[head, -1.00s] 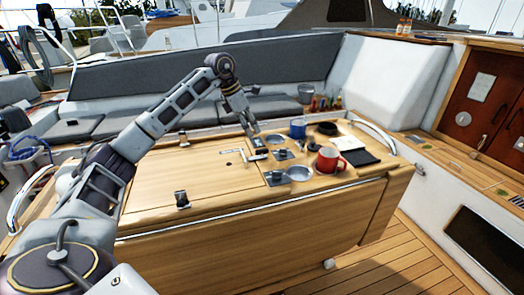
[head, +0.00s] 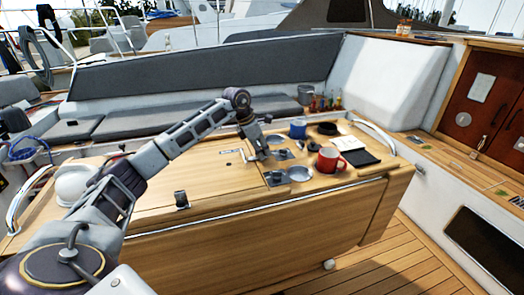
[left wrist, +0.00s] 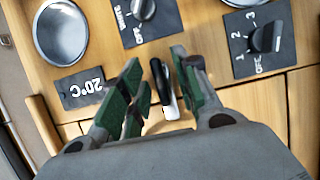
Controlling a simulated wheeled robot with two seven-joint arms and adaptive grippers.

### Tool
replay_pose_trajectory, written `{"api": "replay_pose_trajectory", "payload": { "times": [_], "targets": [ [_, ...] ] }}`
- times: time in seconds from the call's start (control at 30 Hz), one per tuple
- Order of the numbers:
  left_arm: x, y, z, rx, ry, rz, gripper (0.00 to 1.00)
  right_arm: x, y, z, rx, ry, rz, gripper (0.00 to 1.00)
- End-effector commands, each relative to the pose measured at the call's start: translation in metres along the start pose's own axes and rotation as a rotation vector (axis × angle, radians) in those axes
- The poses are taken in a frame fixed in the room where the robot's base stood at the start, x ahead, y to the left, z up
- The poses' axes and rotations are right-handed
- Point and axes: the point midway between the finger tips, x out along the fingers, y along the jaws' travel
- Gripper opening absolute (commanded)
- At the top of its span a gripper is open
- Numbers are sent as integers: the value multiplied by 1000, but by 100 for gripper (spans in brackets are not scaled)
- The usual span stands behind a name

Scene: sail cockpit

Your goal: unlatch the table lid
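The table lid (head: 160,180) is a flat wooden panel in the left part of the cockpit table and looks closed. A small latch lever (left wrist: 170,105), dark with a pale part, shows in the left wrist view near the panel seams. My left gripper (head: 264,157) points down at the table near the lid's right side. In the left wrist view, its green-padded fingers (left wrist: 164,88) are apart, one side on each side of the lever. Whether they touch it I cannot tell. In the head view the gripper hides the lever. My right gripper is not in view.
Dial knobs (left wrist: 265,38) stand close to the fingers. A dark metal fitting (head: 181,200) sits at the lid's front.

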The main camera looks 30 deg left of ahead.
Motion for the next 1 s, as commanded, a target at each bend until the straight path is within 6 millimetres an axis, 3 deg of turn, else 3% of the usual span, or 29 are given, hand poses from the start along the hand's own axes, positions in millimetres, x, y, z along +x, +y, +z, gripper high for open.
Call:
{"api": "replay_pose_trajectory", "payload": {
  "times": [0.33,0.57,1.0],
  "targets": [
    [2,0,0,0,0,0,30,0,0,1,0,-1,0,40],
    [2,0,0,0,0,0,0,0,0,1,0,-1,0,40],
    [1,0,0,-30,1,13,0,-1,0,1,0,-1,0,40]
  ]
}}
